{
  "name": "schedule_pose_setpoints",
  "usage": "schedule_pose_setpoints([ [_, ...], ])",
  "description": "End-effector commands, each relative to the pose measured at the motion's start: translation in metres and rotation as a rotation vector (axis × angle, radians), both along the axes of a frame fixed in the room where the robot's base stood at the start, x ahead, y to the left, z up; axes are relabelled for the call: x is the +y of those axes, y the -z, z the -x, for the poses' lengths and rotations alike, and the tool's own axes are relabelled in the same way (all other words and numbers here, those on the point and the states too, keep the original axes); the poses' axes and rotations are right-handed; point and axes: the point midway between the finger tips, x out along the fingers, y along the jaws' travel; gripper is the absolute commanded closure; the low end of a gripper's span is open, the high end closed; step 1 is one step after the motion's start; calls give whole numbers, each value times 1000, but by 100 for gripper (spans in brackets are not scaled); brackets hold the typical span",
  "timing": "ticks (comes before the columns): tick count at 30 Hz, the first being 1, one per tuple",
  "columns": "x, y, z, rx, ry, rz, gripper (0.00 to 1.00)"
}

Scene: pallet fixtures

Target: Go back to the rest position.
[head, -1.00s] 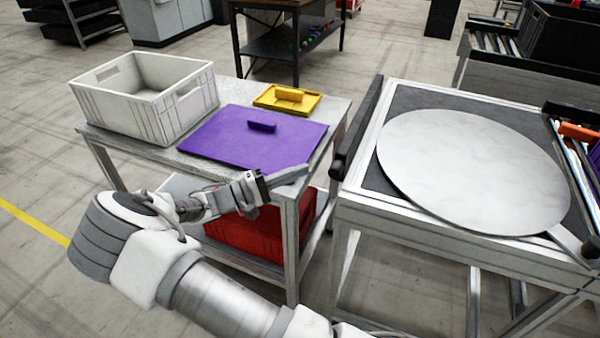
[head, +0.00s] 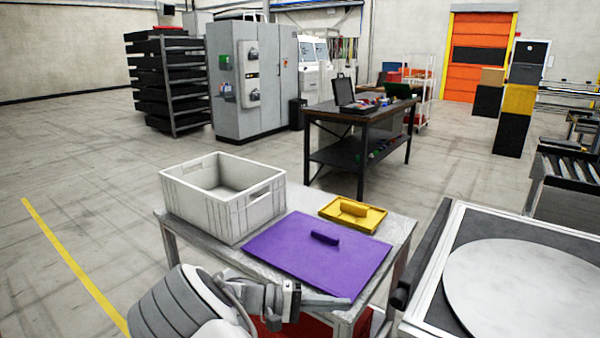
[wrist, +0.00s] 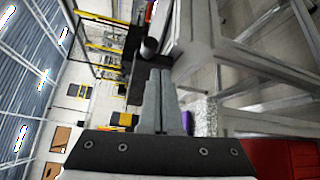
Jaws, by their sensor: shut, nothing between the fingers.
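My gripper (head: 345,302) is at the bottom of the head view, in front of the near edge of the grey cart (head: 398,232). In the wrist view its two fingers (wrist: 160,75) are together with nothing between them. On the cart lie a purple panel (head: 290,255) with a small raised handle and a yellow tray-like piece (head: 372,222) with a block on it. A white crate (head: 262,215) stands at the cart's left end; the part of its floor that shows is bare.
A round grey disc (head: 520,290) lies on a framed table at the right, with a narrow gap to the cart. A red bin (wrist: 285,158) is low at the right of the wrist view. A workbench (head: 345,120) and grey cabinet (head: 240,85) stand behind. The floor at left is clear.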

Motion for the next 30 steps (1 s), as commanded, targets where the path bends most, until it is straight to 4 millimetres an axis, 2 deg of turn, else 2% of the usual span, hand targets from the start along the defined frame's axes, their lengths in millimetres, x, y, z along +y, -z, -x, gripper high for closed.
schedule_pose_setpoints([
  [1, -12, -12, 6, 11, 40, -72, 100],
  [6, -37, -33, 27, 51, 134, -301, 100],
  [12, -56, -60, 55, 64, 202, -564, 100],
  [19, -67, -97, 87, 35, 227, -846, 100],
  [30, -69, -163, 142, -103, 153, -1219, 100],
])
